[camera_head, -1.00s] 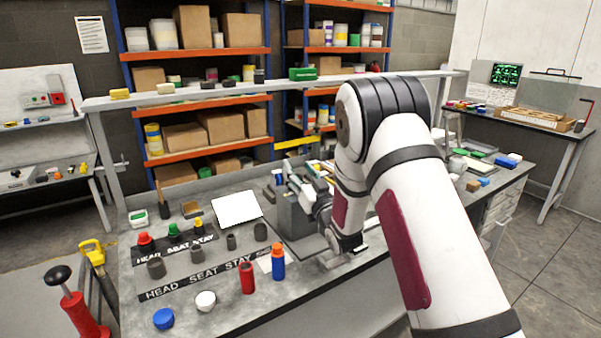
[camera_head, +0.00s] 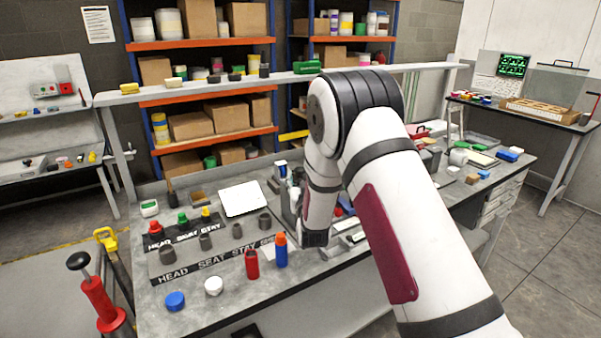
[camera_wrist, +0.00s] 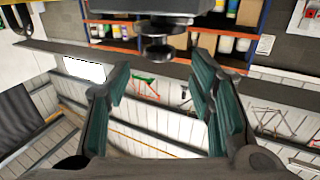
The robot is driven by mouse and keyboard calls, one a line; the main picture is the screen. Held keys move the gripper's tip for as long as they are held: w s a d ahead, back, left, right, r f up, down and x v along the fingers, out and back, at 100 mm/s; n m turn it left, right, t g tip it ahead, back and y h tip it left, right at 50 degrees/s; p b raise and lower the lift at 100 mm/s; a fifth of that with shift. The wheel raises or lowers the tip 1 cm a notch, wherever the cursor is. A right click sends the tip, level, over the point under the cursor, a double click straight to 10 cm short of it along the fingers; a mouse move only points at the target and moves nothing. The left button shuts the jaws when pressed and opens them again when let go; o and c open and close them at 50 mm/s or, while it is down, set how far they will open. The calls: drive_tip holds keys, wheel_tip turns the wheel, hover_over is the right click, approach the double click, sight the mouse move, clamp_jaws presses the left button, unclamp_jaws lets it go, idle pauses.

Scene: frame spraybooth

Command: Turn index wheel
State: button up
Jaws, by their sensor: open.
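My gripper (camera_wrist: 161,78) is open in the wrist view, its two teal-padded fingers spread with nothing between them. A dark round stepped part (camera_wrist: 158,47), perhaps the index wheel, hangs below a grey body (camera_wrist: 145,8) at the top of the wrist view. It lies beyond the fingertips, roughly centred between them, and no contact shows. I cannot tell its marks or angle. In the head view my arm hides the gripper and much of the grey fixture (camera_head: 287,205) on the bench; no wheel can be made out there.
The grey workbench (camera_head: 225,307) carries a red bottle (camera_head: 252,264), a blue bottle with an orange cap (camera_head: 281,251), a blue cap (camera_head: 175,301), a white cap (camera_head: 213,286) and a white panel (camera_head: 242,198). A red-based pump (camera_head: 102,298) stands at left.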

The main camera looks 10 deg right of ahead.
sight(301, 171)
drive_tip(key=shift+w+d, duration=0.15)
drive_tip(key=shift+w, duration=1.1)
drive_tip(key=shift+w+d, duration=0.15)
drive_tip(key=shift+w, duration=1.1)
drive_tip(key=c, duration=1.1)
drive_tip(key=shift+d+n+y, duration=0.15)
drive_tip(key=shift+n+y, duration=0.15)
drive_tip(key=shift+y, duration=0.2)
